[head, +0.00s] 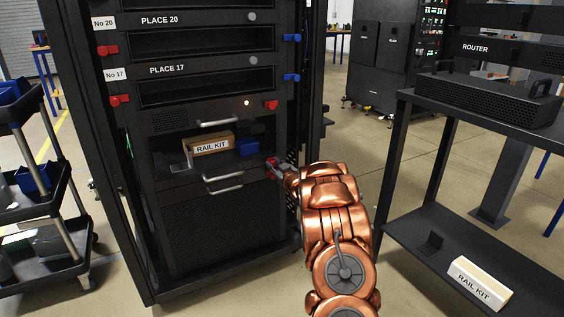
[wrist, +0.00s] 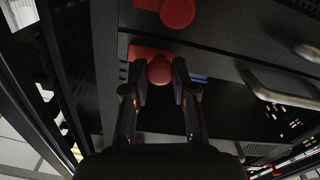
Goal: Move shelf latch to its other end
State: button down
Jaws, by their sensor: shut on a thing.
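The shelf latch, a red knob (wrist: 159,70), sits at the right edge of the rack's shelf. In the wrist view my gripper (wrist: 160,78) has its two dark fingers closed on either side of this knob. In the head view my gripper (head: 274,166) is at the right post, at the height of the shelf that bears the rail kit box; the arm partly hides the latch there. The shelf (head: 190,178) has a silver handle on its front. Another red latch (head: 270,104) shows higher on the same side, and a round red knob (wrist: 177,12) shows above the gripped one.
A cardboard rail kit box (head: 209,146) and a blue bin (head: 248,147) sit on the shelf. A silver handle (head: 223,184) projects from the front. A black table (head: 460,230) stands right, a cart (head: 40,190) left. Floor between rack and table is partly clear.

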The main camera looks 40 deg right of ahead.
jog(key=c, duration=0.9)
grip_release()
jog(key=shift+s+d, duration=0.1)
jog(key=shift+d, duration=0.2)
jog(key=shift+a, duration=0.1)
jog(key=shift+v, duration=6)
